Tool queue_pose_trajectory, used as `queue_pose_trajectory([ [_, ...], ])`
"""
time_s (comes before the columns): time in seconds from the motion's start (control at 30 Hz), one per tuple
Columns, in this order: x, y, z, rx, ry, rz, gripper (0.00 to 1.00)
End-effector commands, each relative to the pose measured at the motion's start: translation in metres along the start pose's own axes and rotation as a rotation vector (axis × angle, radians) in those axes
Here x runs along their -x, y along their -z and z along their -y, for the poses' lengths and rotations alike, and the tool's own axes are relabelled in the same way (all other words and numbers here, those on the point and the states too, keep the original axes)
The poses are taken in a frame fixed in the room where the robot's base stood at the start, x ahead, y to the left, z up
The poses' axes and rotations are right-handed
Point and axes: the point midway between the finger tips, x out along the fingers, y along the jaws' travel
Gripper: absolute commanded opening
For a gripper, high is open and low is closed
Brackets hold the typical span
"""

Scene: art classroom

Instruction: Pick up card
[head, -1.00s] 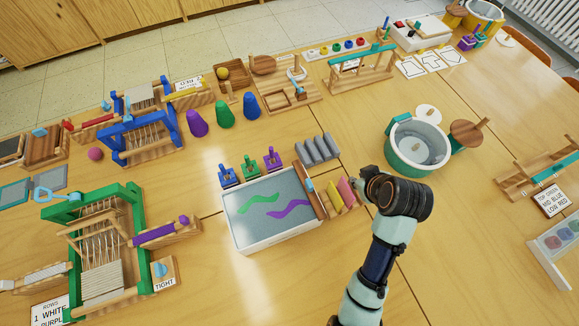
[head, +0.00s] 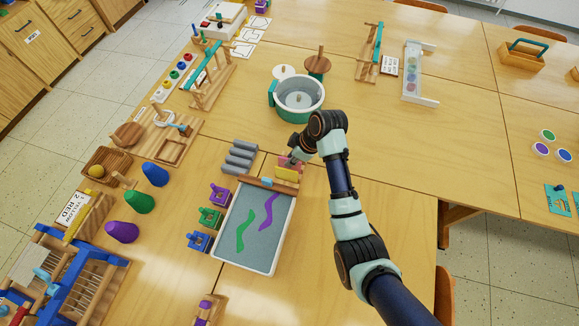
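I cannot tell which card the task means. A white printed card (head: 389,66) lies at the upper right, beside a wooden rack with a green bar (head: 375,48). Another white card, reading "2 RED" in part (head: 72,210), is at the lower left near the blue loom. Several white cards with black outlines (head: 252,34) lie at the top. My gripper (head: 290,158) is over the pink and yellow blocks (head: 287,173), far from all these cards. Its fingers are small and partly hidden, so whether it is open or shut is unclear.
A white-rimmed tray (head: 277,246) with green and purple squiggles is below my gripper. Grey rolls (head: 239,157) lie to its left. A teal-sided pot (head: 298,97) stands just beyond.

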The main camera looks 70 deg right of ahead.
Motion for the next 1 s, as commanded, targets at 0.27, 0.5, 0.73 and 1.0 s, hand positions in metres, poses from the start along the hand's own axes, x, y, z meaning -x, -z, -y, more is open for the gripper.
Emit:
queue_pose_trajectory([
  [0.27,-0.038,0.001,0.001,0.001,0.001,0.000,0.20],
  [0.5,-0.037,0.001,0.001,0.000,0.000,0.000,0.03],
  [0.73,-0.037,0.001,0.001,0.000,0.000,0.000,0.00],
  [1.0,-0.027,0.005,0.001,0.001,-0.002,-0.001,0.00],
])
